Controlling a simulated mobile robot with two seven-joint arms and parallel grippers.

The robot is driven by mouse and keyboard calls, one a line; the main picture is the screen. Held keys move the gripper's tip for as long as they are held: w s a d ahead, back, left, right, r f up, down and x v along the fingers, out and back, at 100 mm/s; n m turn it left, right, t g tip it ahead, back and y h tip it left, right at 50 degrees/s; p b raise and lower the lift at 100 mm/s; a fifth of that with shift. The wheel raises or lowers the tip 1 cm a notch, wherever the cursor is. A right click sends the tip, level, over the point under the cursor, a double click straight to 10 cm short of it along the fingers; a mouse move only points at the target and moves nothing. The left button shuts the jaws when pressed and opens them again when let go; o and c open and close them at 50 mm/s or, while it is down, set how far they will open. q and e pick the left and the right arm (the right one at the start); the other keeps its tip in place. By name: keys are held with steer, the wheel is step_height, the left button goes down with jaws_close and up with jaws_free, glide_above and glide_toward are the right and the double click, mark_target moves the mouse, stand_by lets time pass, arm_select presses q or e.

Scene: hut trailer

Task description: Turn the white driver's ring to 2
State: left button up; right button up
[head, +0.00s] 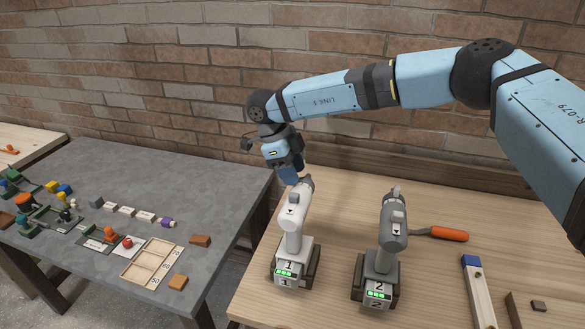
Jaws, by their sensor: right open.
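The white driver (294,212) stands upright on its battery base, marked 1, near the left edge of the wooden table. Its ring (306,182) is at the far end of its head, dark grey and partly hidden by my gripper. The number it is set to is too small to read. My right gripper (289,177) is open and points down at the ring end of the white driver. I cannot tell whether its fingers touch the ring. My left gripper is not in view.
A grey driver (393,222) with a base marked 2 stands to the right. An orange-handled tool (448,234) and a blue-tipped wooden bar (478,292) lie farther right. A grey table (215,180) with small pieces and a wooden tray (128,282) is at left. A brick wall is behind.

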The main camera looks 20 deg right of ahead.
steer(key=shift+c, duration=0.2)
jaws_close()
